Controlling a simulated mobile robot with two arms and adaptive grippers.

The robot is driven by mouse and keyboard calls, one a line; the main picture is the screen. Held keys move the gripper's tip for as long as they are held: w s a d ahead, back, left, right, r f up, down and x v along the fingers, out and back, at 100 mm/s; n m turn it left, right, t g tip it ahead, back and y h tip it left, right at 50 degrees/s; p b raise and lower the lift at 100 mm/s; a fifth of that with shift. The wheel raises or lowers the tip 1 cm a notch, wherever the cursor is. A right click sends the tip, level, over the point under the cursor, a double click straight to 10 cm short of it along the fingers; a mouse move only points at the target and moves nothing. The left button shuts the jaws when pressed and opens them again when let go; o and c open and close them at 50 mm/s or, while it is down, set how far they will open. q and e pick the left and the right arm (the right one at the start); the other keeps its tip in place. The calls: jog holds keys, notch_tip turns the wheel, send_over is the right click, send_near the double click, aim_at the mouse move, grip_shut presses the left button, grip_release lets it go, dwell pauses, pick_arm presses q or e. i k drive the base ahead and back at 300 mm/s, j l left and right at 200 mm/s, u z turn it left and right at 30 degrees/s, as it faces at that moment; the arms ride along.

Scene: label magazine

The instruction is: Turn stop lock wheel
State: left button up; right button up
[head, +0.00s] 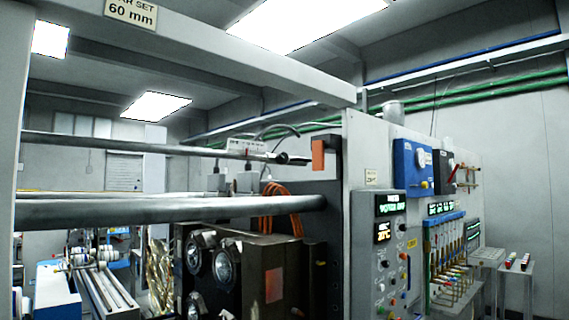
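I cannot clearly make out a stop lock wheel in the head view. A thin metal rod (110,145) runs across the machine frame and carries a pale labelled block (246,146). A small dark fitting (293,159) sits at the rod's right end, beside an orange block (318,154); whether it is the wheel I cannot tell. A sign (131,12) on the upper beam reads "60 mm", its first word partly cut off. Neither of my grippers is in view.
A thick bar (160,209) runs below the rod. A dark machine block (245,270) with round dials stands under it. To the right are a control panel (391,250), a blue box (412,168) and a row of levers (450,255). A small table (516,275) stands far right.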

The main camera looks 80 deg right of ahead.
aim_at(282, 158)
jog(key=z, duration=2.7)
